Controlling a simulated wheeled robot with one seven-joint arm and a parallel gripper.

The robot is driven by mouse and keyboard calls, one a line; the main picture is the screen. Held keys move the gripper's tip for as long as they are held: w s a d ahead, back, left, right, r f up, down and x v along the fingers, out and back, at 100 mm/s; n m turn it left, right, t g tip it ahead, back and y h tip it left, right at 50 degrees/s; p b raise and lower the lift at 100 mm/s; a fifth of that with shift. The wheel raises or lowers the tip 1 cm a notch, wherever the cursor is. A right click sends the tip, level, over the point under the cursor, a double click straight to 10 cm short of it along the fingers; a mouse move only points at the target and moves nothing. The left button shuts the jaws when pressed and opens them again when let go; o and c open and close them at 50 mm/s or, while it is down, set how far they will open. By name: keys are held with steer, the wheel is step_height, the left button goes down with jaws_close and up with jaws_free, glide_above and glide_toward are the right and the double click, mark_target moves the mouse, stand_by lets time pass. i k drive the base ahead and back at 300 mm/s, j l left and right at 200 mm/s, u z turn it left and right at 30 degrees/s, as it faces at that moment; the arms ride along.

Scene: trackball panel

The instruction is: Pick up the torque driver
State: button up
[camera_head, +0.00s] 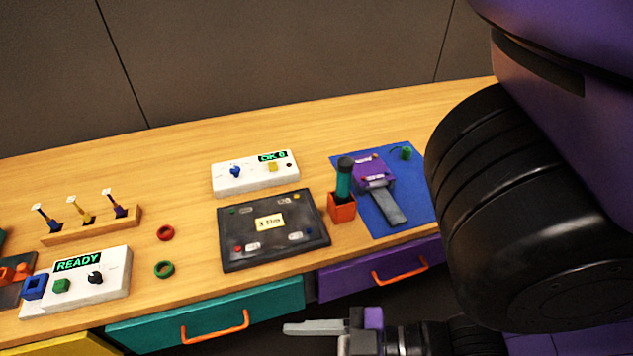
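The torque driver (344,179), as best I can tell, is the upright tool with a teal handle and a dark top. It stands in an orange holder (342,209) near the front edge of the bench, and its lower end is hidden inside the holder. My gripper (292,328) is at the bottom of the view, in front of the bench and apart from the driver, with its grey finger pointing left. Only one finger shows clearly, so its opening cannot be judged.
Left of the holder lies a dark panel (228,232) with a yellow label. Right of it a blue mat (404,211) bears a purple device (369,170). White boxes (250,185) stand on the bench. Orange-handled drawers (270,305) line its front. My arm covers the right side.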

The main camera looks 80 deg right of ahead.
mark_target(346, 164)
steer(key=k+z, duration=0.4)
steer(key=k+l+z, duration=0.15)
steer(key=k+z, duration=0.15)
steer(key=z, duration=0.15)
steer(key=k+l+z, duration=0.2)
steer(key=z, duration=0.2)
steer(key=k+l, duration=0.05)
steer(key=k, duration=0.05)
